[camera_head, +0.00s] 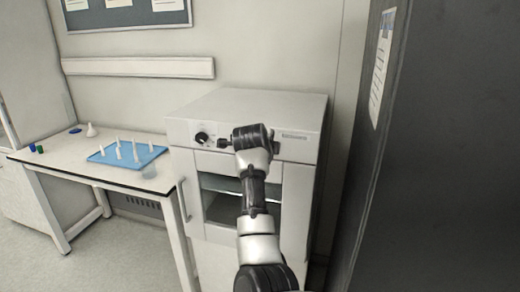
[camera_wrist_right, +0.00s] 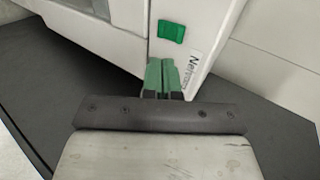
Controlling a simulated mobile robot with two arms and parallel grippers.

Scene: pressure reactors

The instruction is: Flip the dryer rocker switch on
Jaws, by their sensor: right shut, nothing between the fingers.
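The dryer (camera_head: 240,105) is a white cabinet with a front window and a black round knob (camera_head: 202,138) on its upper panel. In the right wrist view the green rocker switch (camera_wrist_right: 171,32) sits on the white panel. My right gripper (camera_head: 222,143) is at the front panel, just right of the knob; its wrist hides part of the panel. In the right wrist view the right gripper's green fingers (camera_wrist_right: 162,62) are together and empty, with their tips a short gap from the switch. The switch cannot be made out in the head view. My left gripper is not in view.
A white table (camera_head: 60,157) at left holds a blue tray (camera_head: 105,157) with several white pointed pieces. A dark tall cabinet (camera_head: 440,150) stands close on the right. A printed label (camera_wrist_right: 191,70) is beside the switch. Open floor (camera_head: 115,250) lies at lower left.

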